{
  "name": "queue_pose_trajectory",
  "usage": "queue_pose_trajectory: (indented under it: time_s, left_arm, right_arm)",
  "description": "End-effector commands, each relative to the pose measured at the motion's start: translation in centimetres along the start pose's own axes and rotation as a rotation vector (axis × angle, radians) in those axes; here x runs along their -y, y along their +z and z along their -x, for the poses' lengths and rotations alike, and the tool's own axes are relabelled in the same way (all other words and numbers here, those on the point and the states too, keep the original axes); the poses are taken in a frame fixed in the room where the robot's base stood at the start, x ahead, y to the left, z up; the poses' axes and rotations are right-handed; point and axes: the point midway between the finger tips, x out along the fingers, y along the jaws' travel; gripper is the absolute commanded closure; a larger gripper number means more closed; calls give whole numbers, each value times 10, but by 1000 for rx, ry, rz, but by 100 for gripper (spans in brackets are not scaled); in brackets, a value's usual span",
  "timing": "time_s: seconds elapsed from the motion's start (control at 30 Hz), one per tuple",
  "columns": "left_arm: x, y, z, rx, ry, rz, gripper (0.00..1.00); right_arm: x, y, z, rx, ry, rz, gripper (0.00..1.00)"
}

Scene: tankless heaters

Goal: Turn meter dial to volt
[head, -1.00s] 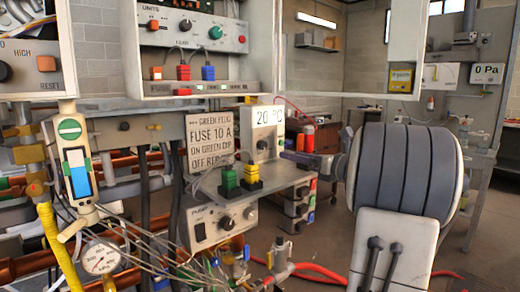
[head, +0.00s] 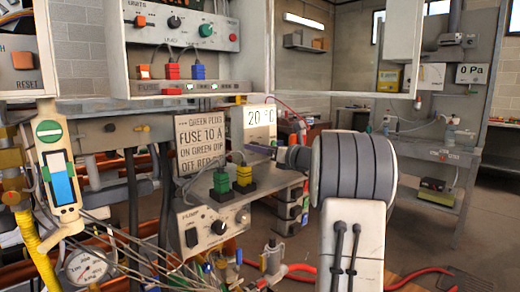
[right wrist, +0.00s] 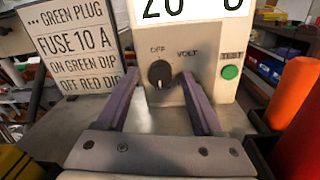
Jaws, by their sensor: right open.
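The meter (head: 258,120) is a pale box with a "20 °C" display, standing on a grey shelf behind the plugs. In the right wrist view its black round dial (right wrist: 160,74) sits below the label OFF, with VOLT up and to its right. I cannot make out clearly where the dial points. My right gripper (head: 262,149) reaches the meter's front from the right. In the right wrist view its two purple-grey fingers (right wrist: 162,80) are open, one on each side of the dial, with visible gaps. My left gripper is not in view.
A sign (head: 200,142) stands left of the meter. Green (head: 221,181) and yellow (head: 244,176) plugs stand in front. A green TEST button (right wrist: 230,72) is right of the dial. An orange cylinder (right wrist: 292,92) is close on the right. Cables and a gauge (head: 85,266) fill the lower left.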

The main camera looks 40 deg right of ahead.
Motion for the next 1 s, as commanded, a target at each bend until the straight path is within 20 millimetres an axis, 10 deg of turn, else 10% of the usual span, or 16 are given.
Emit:
queue_pose_trajectory:
  time_s: [0.23, 0.4, 1.0]
  left_arm:
    - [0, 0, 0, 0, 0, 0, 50]
    - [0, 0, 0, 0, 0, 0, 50]
    - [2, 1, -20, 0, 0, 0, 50]
  right_arm:
    - [0, 0, -1, 0, 0, 0, 36]
    - [0, 0, 0, 0, 0, 1, 100]
    - [0, -2, 0, -7, -1, 180, 100]
